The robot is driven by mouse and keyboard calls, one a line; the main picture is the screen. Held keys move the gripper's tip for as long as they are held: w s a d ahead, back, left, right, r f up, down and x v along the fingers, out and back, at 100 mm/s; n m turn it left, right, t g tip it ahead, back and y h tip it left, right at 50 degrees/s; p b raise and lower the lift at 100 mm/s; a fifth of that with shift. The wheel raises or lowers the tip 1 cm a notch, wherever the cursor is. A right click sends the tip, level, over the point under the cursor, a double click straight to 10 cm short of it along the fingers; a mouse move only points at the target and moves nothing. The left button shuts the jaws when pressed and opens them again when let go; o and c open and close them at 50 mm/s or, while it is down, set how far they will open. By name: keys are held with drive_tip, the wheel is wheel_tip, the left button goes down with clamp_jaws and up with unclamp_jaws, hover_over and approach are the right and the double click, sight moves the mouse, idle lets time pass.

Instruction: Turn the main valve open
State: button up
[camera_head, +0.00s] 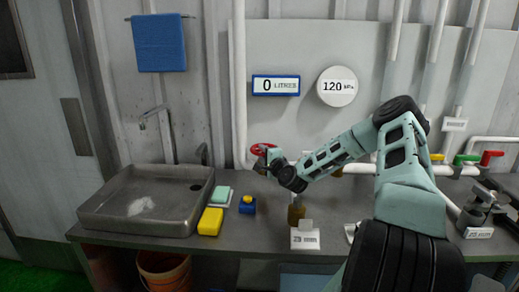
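A red round handwheel (263,148), which looks like the main valve, sits low on the wall beside the white vertical pipe, behind the counter. My gripper (262,161) is at the wheel, just below and in front of it, with my arm reaching in from the right. The gripper covers the lower part of the wheel. Its fingers are too small and too hidden to tell whether they touch or grip the rim.
A metal sink (150,198) is at left, with a yellow block (210,222) and a blue block (247,204) beside it. The wall shows a "0 LITRES" display (276,85) and a "120 kPa" gauge (337,86). A red handle (491,158) is at far right.

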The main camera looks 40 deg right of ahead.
sight(259, 151)
drive_tip(key=shift+p+x, duration=0.3)
drive_tip(key=shift+x, duration=1.45)
clamp_jaws()
drive_tip(key=y+b, duration=0.1)
drive_tip(key=n+b, duration=0.1)
drive_tip(key=b, duration=0.1)
drive_tip(key=shift+s+d+f+t+y, duration=0.2)
drive_tip(key=shift+f+t+y, duration=0.1)
drive_tip(key=shift+y, duration=0.1)
drive_tip(key=shift+s+n+y+b, duration=0.1)
drive_tip(key=shift+n+y+b, duration=0.3)
drive_tip(key=shift+b, duration=0.35)
drive_tip(key=shift+s+a+r+n+y+b, duration=0.15)
drive_tip(key=shift+r+n+y+b, duration=0.15)
drive_tip(key=shift+n+y+b, duration=0.55)
